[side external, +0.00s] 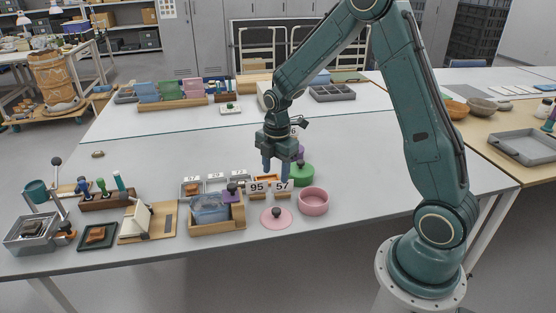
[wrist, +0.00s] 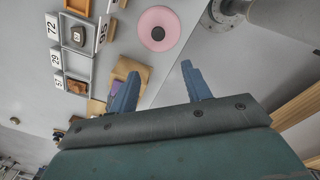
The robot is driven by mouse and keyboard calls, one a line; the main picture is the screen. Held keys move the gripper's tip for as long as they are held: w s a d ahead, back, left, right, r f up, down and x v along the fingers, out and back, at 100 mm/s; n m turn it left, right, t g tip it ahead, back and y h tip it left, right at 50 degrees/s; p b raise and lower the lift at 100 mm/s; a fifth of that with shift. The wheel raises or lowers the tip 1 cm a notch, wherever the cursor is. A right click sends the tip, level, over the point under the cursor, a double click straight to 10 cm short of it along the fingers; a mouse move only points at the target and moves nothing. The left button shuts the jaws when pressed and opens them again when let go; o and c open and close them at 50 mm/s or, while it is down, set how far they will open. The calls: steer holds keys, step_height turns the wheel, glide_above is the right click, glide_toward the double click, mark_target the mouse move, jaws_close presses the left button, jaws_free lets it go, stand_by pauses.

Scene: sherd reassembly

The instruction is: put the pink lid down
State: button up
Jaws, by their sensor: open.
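The pink lid (side external: 268,220) lies flat on the white table, dark knob up, near the front edge. It also shows in the wrist view (wrist: 149,20), ahead of the fingertips and apart from them. My gripper (side external: 276,173) is above the table, behind the lid and the number cards. Its two blue fingers are spread with nothing between them in the wrist view (wrist: 160,70). The pink bowl (side external: 313,203) stands open just right of the lid.
Number cards 95 (side external: 257,187) and 57 (side external: 282,186) stand behind the lid. A wooden tray with a blue bin (side external: 209,209) is to its left. A green round container (side external: 302,175) stands close right of my gripper. Table right of the bowl is clear.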

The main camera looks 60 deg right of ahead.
steer(key=s+a+r+m+t, duration=0.1)
steer(key=s+a+r+m, duration=0.1)
steer(key=r, duration=0.3)
steer(key=s+a+r+m, duration=0.2)
steer(key=r+m, duration=0.1)
steer(key=r, duration=0.2)
steer(key=s+a+r+m+t, duration=0.1)
steer(key=s+a+r+m, duration=0.1)
steer(key=s, duration=0.4)
steer(key=s+a+r+m+t, duration=0.1)
steer(key=s+a+r+m, duration=0.1)
steer(key=s+r+m, duration=0.2)
steer(key=s+a+r+m+t, duration=0.2)
steer(key=s+r+m, duration=0.2)
steer(key=s, duration=0.4)
steer(key=shift+s+a+m, duration=0.25)
steer(key=shift+a+m, duration=0.1)
steer(key=shift+m, duration=0.35)
